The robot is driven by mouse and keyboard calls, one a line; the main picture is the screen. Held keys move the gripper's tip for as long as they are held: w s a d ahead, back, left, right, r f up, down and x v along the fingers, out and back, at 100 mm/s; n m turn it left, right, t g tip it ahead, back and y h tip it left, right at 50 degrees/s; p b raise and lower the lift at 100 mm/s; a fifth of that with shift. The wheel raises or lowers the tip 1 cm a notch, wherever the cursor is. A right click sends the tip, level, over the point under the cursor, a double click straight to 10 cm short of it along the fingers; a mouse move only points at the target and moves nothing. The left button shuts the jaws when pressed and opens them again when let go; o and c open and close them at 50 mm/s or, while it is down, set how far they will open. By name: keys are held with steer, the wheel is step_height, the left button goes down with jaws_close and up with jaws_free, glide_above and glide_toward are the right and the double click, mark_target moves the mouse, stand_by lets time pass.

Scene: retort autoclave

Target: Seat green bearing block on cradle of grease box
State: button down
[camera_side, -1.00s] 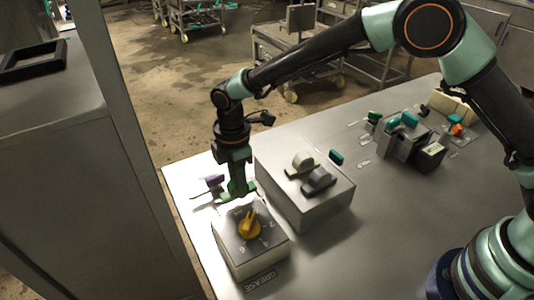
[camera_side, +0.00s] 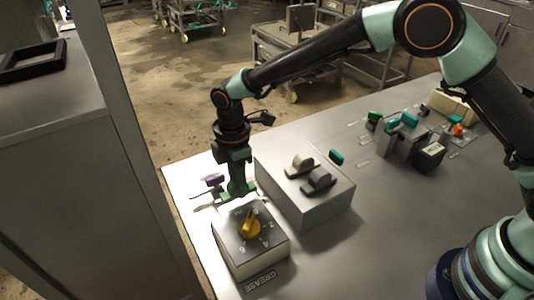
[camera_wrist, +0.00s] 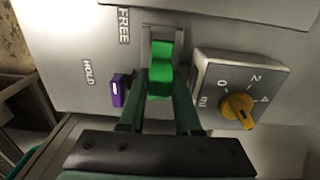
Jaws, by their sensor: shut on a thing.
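The green bearing block (camera_wrist: 160,75) is between the fingers of my gripper (camera_wrist: 164,100) in the wrist view, and the gripper is shut on it. A grey upright frame (camera_wrist: 148,38) stands just beyond the block; I cannot tell whether the two touch. The grease box (camera_side: 250,262) is a grey box with a yellow knob (camera_side: 250,228) on a numbered dial. It also shows right of my fingers in the wrist view (camera_wrist: 206,72). In the side view my gripper (camera_side: 237,190) is low, just behind this box. The block's underside is hidden.
A purple piece (camera_wrist: 118,91) stands left of my fingers, near the printed words HOLD and FREE. A larger grey box (camera_side: 315,212) with pale and dark grey rounded parts is close to my gripper's right. Several small green and teal pieces lie farther right.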

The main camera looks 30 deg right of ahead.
steer(key=shift+f, duration=1.4)
stand_by(2.1)
steer(key=shift+c, duration=0.6)
jaws_free()
steer(key=shift+r, duration=3.5)
